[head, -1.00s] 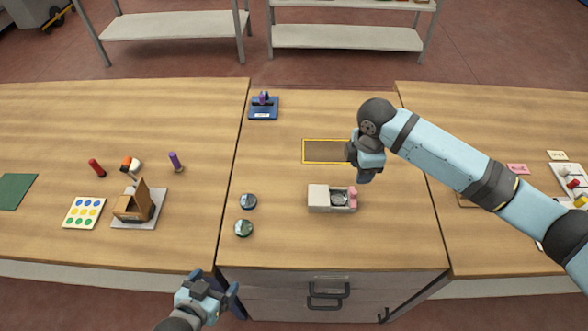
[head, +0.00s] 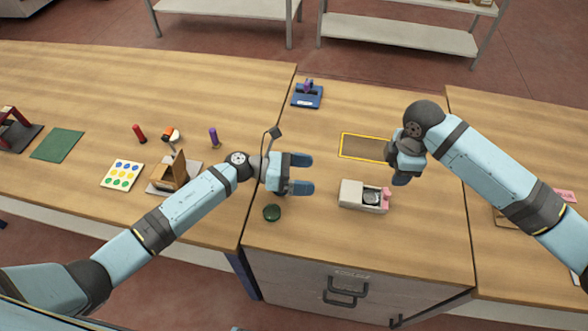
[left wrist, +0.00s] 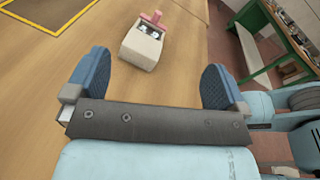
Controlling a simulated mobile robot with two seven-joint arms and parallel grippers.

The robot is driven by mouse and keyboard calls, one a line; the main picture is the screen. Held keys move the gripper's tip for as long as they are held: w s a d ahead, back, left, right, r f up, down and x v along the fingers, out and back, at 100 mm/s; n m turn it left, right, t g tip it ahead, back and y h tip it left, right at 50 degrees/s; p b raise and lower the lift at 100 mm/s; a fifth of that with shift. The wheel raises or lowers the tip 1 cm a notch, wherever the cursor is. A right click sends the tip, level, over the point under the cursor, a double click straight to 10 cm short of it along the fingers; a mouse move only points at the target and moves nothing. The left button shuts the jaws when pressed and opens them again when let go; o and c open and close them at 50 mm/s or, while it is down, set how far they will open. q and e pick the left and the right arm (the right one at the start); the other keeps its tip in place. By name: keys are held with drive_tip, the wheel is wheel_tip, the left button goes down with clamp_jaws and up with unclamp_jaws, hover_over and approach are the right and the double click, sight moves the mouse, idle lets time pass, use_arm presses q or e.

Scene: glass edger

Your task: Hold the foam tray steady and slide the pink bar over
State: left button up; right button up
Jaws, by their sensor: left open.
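The pink bar (head: 386,198) is at the tray's right end. The left wrist view shows the tray (left wrist: 141,48) ahead of my left gripper and the pink bar (left wrist: 152,18) at its far end. My left gripper (head: 307,174) is open and empty, left of the tray with its fingers towards it, not touching. My right gripper (head: 400,178) points down behind and right of the tray, apart from it. Its fingers are too hidden to judge.
A yellow-framed dark mat (head: 362,147) lies behind the tray. A green round piece (head: 272,212) is just in front of my left gripper. A blue stand (head: 307,96) is at the back. A dotted board (head: 122,175) and cardboard box (head: 172,173) lie left.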

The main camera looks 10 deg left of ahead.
use_arm(q)
drive_tip(key=m+y, duration=0.1)
drive_tip(key=w+a+f+m+g+y, duration=0.1)
drive_tip(key=m, duration=0.1)
drive_tip(key=w+a+f+m+g, duration=0.1)
drive_tip(key=shift+w+a+f+m+y, duration=0.15)
drive_tip(key=shift+a+f+m+y, duration=0.15)
drive_tip(key=shift+y, duration=0.1)
drive_tip(key=shift+g, duration=0.3)
drive_tip(key=x, duration=1.3)
drive_tip(key=shift+d+f, duration=0.15)
drive_tip(key=shift+f, duration=0.05)
